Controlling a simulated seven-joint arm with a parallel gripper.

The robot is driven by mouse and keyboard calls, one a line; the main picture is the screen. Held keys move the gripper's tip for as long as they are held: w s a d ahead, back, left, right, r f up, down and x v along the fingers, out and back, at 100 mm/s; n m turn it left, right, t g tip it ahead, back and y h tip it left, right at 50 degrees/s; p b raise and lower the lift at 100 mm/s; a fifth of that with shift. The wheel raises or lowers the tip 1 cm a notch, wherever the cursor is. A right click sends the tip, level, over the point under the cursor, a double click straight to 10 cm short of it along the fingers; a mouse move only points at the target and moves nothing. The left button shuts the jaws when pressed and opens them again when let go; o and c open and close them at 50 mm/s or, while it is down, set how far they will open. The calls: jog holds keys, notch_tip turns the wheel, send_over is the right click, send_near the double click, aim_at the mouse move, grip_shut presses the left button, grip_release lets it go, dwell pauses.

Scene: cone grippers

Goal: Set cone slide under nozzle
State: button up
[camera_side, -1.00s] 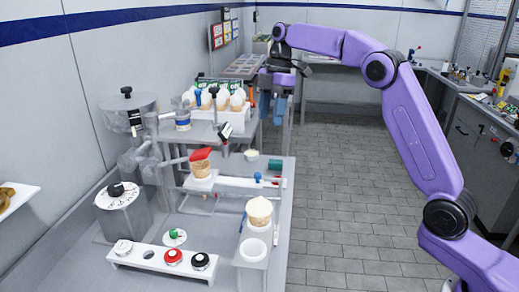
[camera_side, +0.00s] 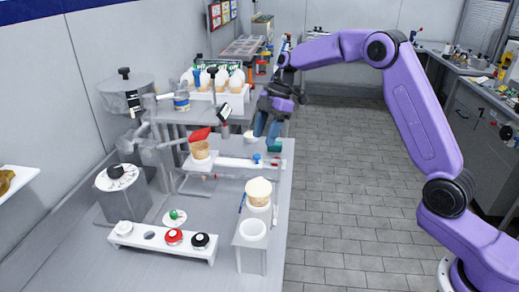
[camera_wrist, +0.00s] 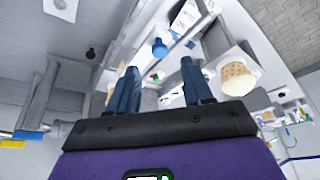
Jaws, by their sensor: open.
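A waffle cone with a red top (camera_side: 200,146) stands on the white cone slide (camera_side: 199,163), left of a white rail (camera_side: 235,164). A blue knob (camera_side: 257,157) stands at the rail's right end, beside a green block (camera_side: 274,145). Metal pipework (camera_side: 155,145), perhaps bearing the nozzle, is left of the cone; I cannot make out its outlet. My gripper (camera_side: 267,128) is open and empty, its blue fingers pointing down above the knob. In the wrist view, the blue knob (camera_wrist: 159,47) shows beyond the gap between the fingers (camera_wrist: 155,80), apart from both.
A second cone with a cream top (camera_side: 258,191) stands in a white holder (camera_side: 252,246) nearer the camera. A white button panel (camera_side: 162,242) is at front left. A shelf with several white-topped items (camera_side: 217,80) stands behind. Open floor (camera_side: 350,190) lies right of the bench.

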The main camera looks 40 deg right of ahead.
aim_at(257, 155)
jog(key=shift+x, duration=2.65)
jog(key=shift+c, duration=0.3)
jog(key=shift+a, duration=0.1)
grip_shut()
